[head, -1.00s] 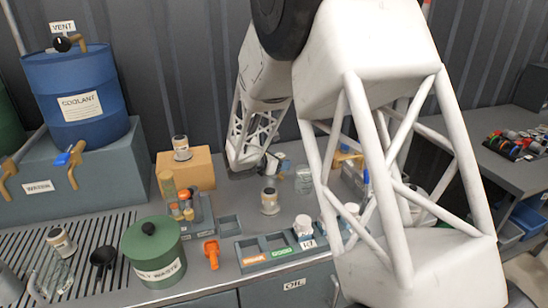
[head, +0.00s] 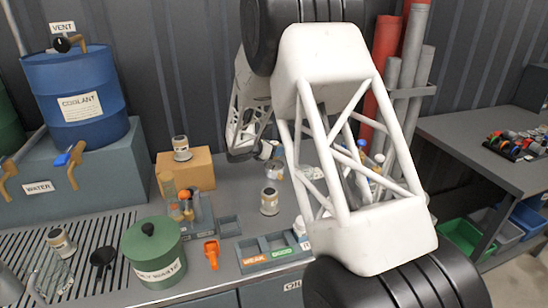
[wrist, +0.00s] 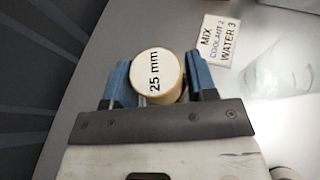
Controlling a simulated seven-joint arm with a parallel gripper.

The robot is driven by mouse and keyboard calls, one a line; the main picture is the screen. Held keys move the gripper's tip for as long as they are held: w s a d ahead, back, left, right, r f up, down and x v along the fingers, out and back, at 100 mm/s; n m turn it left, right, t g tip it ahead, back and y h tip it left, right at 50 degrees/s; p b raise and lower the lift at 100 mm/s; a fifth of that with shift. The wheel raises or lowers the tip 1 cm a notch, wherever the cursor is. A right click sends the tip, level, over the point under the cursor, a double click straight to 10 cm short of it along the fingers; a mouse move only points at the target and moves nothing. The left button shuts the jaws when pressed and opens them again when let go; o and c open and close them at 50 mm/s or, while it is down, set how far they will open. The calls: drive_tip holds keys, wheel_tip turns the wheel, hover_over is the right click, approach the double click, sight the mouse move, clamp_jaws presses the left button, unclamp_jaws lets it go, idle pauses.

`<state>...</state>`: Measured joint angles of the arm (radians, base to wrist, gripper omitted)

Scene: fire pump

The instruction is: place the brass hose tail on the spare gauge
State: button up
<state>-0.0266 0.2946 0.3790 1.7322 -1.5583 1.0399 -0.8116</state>
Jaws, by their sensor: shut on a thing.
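In the wrist view my gripper (wrist: 158,85) is shut on a round piece with a pale "25 mm" face and a tan rim, which I take for the brass hose tail (wrist: 157,72). One blue finger is on each side of it. In the head view my gripper (head: 262,150) is small and partly hidden by my arm, toward the back of the bench. I cannot pick out the spare gauge for certain.
A "MIX" card (wrist: 217,40) and a clear glass (wrist: 278,70) are right of the held piece. A green waste can (head: 154,255), an orange item (head: 211,253) and a labelled tray (head: 262,262) stand in front. My arm covers the bench's right part.

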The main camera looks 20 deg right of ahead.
idle(0.3)
drive_tip(key=shift+f, duration=1.75)
drive_tip(key=shift+f, duration=0.1)
drive_tip(key=o, duration=1)
drive_tip(key=v, duration=1.2)
